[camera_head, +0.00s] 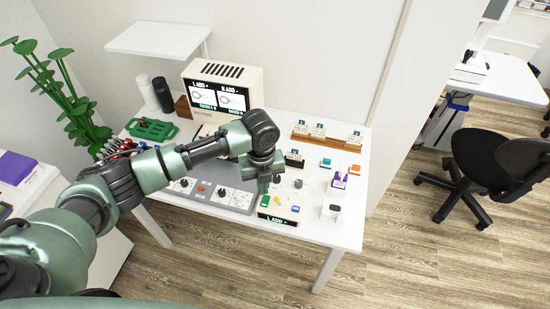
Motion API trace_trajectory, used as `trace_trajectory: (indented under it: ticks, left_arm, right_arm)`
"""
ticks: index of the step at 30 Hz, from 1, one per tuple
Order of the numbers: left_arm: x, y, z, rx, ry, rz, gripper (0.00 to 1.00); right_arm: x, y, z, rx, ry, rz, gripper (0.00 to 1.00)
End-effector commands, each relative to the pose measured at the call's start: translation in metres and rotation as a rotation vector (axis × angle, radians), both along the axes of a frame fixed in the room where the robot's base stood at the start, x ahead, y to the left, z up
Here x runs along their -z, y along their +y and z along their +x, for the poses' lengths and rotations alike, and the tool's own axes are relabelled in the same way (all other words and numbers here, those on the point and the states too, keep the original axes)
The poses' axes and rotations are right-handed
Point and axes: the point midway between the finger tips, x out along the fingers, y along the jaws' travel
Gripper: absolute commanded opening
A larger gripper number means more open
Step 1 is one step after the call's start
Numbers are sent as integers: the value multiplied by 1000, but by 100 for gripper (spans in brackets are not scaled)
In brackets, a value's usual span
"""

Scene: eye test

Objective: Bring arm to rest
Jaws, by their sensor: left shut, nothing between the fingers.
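My left arm comes in from the lower left and reaches over the white table (318,228). Its gripper (264,187) points down above the table, by the right end of the grey control panel (236,198). The fingers are shut with nothing held. The arm hides part of the panel and the table behind it. The gap between the fingertips and the surface is hard to judge. My right gripper is not in view.
A cream box with a screen (219,96) stands at the table's back. Bottles (163,94), a green tray (152,128), wooden racks with small blocks (325,138) and loose small items surround the arm. A black chair (490,165) stands right; floor between is clear.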

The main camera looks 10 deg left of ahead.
Motion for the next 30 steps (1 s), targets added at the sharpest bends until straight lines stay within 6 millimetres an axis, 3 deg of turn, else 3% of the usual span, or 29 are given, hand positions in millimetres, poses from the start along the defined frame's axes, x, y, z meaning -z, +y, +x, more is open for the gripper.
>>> trace_trajectory:
  ticks: [5,8,14,16,19,23,30]
  left_arm:
    - [0,-1,-1,-1,0,-1,0]
    - [5,-11,-10,-27,1,-19,0]
    - [22,-71,-69,-308,1,-161,0]
    - [20,-90,-91,-490,3,-230,0]
    - [15,-100,-119,-787,15,-317,0]
    - [6,-88,-148,-1220,33,-394,0]
    - [-3,-35,-185,-1804,21,-427,0]
  right_arm:
    - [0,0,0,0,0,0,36]
    - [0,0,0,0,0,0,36]
    - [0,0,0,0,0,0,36]
    - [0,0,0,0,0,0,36]
    - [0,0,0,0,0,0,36]
    - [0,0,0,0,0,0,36]
    - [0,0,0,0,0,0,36]
